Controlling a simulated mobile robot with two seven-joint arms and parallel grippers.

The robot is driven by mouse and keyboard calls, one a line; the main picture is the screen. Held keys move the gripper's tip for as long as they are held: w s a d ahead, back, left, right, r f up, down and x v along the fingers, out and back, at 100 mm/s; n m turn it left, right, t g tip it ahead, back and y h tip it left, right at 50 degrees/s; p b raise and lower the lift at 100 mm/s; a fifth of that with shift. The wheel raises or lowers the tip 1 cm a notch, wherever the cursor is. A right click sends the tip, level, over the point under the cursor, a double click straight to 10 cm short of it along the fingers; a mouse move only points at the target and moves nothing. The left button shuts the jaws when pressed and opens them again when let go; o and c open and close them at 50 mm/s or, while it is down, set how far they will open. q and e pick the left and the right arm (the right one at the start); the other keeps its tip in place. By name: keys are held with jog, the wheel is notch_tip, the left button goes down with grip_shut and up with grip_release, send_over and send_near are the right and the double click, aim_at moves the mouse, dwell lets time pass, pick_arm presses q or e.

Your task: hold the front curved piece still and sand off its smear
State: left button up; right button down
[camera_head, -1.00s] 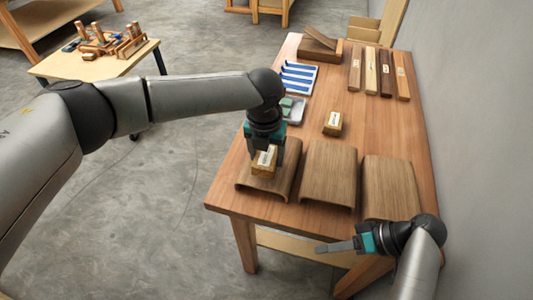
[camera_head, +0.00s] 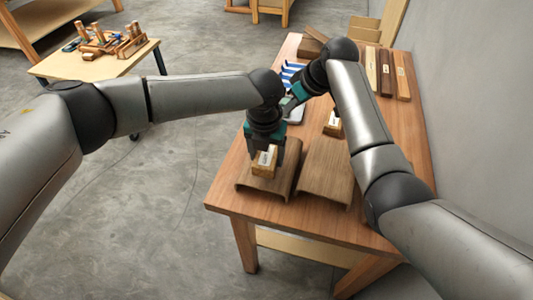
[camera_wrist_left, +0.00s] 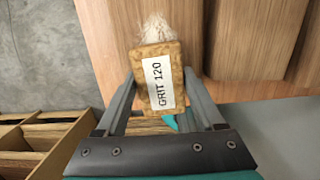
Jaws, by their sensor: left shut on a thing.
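My left gripper (camera_head: 265,152) is shut on a sanding block (camera_head: 263,165). Its label reads GRIT 120 in the left wrist view (camera_wrist_left: 159,82). The block is at the top of the leftmost curved wooden piece (camera_head: 254,184); I cannot tell whether it touches. A whitish smear (camera_wrist_left: 156,27) shows on the wood just beyond the block in the left wrist view. My right gripper (camera_head: 290,104) is over the table beside the small tray, apart from the curved piece. Its fingers are too small and overlapped to tell open from shut.
A middle curved piece (camera_head: 325,172) stands close beside the leftmost one; my right arm hides the third. Another labelled block (camera_head: 333,125) lies behind, partly covered. Blue strips (camera_head: 290,73) and wooden strips (camera_head: 386,75) lie farther back. The table (camera_head: 225,195) ends just left of the leftmost piece.

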jog(key=shift+w+f, duration=0.2)
jog(key=shift+f, duration=1.25)
jog(key=shift+w+f, duration=0.2)
jog(key=shift+f, duration=1.2)
jog(key=shift+f, duration=0.35)
jog(key=shift+f, duration=1.2)
pick_arm(q)
jog(key=shift+f, duration=1.5)
pick_arm(e)
jog(key=shift+s+d+f, duration=0.1)
jog(key=shift+s+f, duration=0.05)
